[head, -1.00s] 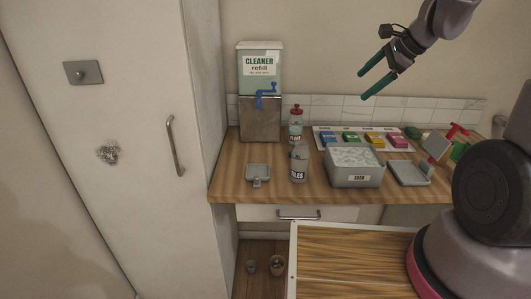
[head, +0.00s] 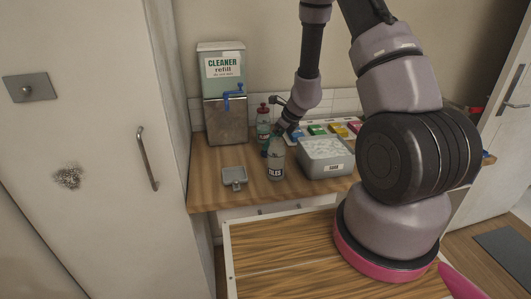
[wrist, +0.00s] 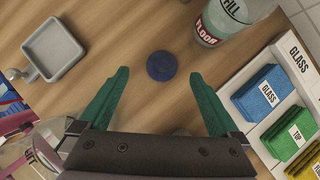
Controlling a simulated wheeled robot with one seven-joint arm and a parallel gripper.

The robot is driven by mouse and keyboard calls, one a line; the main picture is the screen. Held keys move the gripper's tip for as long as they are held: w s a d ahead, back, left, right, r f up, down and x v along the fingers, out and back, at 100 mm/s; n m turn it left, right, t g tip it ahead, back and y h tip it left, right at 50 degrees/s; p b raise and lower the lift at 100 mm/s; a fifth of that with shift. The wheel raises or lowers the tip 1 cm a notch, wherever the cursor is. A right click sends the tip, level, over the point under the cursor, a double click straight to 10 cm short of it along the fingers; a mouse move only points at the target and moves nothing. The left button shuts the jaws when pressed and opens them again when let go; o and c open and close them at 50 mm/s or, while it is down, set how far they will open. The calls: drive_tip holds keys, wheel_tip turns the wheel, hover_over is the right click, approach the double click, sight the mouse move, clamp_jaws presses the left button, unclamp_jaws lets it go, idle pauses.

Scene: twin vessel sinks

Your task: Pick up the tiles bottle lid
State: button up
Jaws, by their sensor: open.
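A round dark blue lid (wrist: 161,66) lies flat on the wooden counter in the wrist view. My gripper (wrist: 159,74) is open and empty, its green fingertips to the left and right of the lid, apart from it. How high the fingertips are above the counter I cannot tell. In the head view my gripper (head: 267,150) is low over the counter behind the tiles bottle, partly hidden. The tiles bottle (head: 276,163) stands upright with no lid visible on it.
The floor bottle (wrist: 222,22) with a red cap (head: 262,107) stands close by. A small grey dish (wrist: 55,48) lies to the left. Coloured sponges (wrist: 262,92) sit on a labelled board at right. A grey bin (head: 325,160) and the cleaner refill dispenser (head: 224,95) flank the area.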

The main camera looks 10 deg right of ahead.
drive_tip(key=shift+w+x, duration=0.15)
drive_tip(key=shift+x, duration=1.25)
drive_tip(key=shift+w+x, duration=0.15)
drive_tip(key=shift+x, duration=1.2)
drive_tip(key=shift+r, duration=0.15)
drive_tip(key=c, duration=1.4)
